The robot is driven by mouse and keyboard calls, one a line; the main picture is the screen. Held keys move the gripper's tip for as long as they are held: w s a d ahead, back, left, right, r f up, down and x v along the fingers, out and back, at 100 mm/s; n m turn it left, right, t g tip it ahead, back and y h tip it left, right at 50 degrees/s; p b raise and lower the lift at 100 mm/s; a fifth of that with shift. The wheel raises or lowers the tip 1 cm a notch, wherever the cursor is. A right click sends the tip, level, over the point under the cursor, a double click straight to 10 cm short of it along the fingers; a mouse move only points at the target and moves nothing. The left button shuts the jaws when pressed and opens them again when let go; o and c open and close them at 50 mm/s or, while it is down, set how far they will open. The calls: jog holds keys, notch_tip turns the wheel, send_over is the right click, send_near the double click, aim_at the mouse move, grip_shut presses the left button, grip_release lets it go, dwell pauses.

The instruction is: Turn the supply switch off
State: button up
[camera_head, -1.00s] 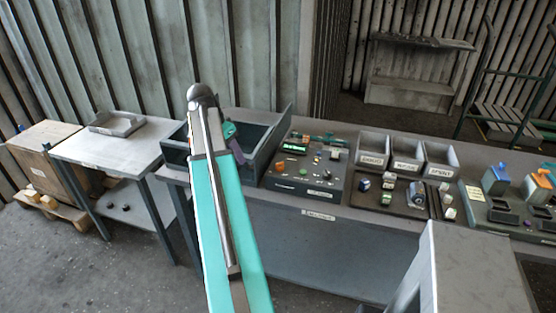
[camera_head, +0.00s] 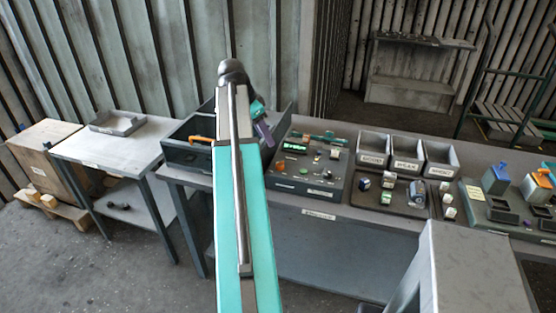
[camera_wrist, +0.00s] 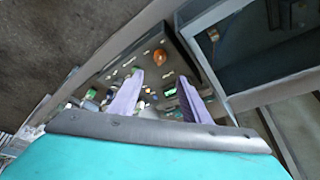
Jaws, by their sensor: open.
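A dark control panel (camera_head: 318,181) stands on the bench with a green display (camera_head: 295,148), an orange knob (camera_head: 280,166) and several small controls. I cannot read which control is the supply switch. In the wrist view the panel (camera_wrist: 128,56) is tilted, with the orange knob (camera_wrist: 159,57) beyond the fingers and the green display (camera_wrist: 170,92) beside the right finger. My gripper (camera_head: 262,132) is left of the panel, near the blue-grey bin's right side. Its two purple fingers (camera_wrist: 158,100) are apart with nothing held between them, and they hide part of the panel.
The deep bin (camera_head: 185,160) holds an orange-handled tool (camera_head: 201,139); its wall (camera_wrist: 207,68) is close beside the panel. Three small labelled bins (camera_head: 405,150) and a tray of parts (camera_head: 392,205) stand right of the panel. A side table (camera_head: 110,145) is at left.

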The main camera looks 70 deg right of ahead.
aim_at(280, 162)
jog(key=shift+p+x, duration=1.95)
jog(key=shift+x, duration=4.8)
jog(key=shift+r, duration=0.1)
jog(key=c, duration=1)
